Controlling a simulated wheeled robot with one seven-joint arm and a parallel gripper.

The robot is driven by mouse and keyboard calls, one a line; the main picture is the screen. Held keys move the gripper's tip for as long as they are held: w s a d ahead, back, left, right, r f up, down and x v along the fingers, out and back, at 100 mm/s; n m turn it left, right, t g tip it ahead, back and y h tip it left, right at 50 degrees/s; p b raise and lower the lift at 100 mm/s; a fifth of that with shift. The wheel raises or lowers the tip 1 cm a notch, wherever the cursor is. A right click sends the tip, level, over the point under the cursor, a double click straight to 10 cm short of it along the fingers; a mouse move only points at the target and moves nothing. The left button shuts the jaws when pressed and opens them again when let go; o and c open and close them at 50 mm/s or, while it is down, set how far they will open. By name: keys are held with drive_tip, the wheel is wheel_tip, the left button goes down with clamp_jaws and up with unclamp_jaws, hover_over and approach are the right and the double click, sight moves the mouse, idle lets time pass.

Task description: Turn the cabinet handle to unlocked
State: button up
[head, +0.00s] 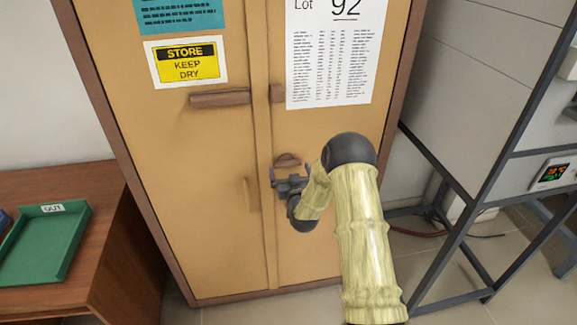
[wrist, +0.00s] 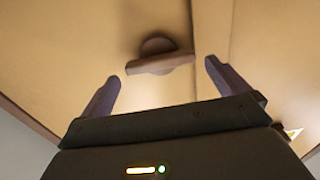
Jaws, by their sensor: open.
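The tan cabinet (head: 205,190) stands upright with its two doors closed. The brown turn handle (head: 287,159) is on the right door, partly hidden behind my gripper in the head view. In the wrist view, the handle (wrist: 160,63) is a short bar across a round base; it lies nearly crosswise, its right end slightly higher. My gripper (head: 289,171) is open in front of the handle. In the wrist view, the gripper's fingertips (wrist: 162,72) are spread left and right of the bar's ends, with visible gaps and nothing between them gripped.
Brown horizontal bars (head: 220,98) sit higher on the doors, and a slim vertical pull (head: 246,195) is on the left door. A wooden desk (head: 95,255) with a green tray (head: 45,240) stands left. A dark metal frame (head: 470,205) stands right.

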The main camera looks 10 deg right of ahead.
sight(287, 163)
drive_tip(key=shift+w, duration=1.1)
drive_tip(key=c, duration=0.8)
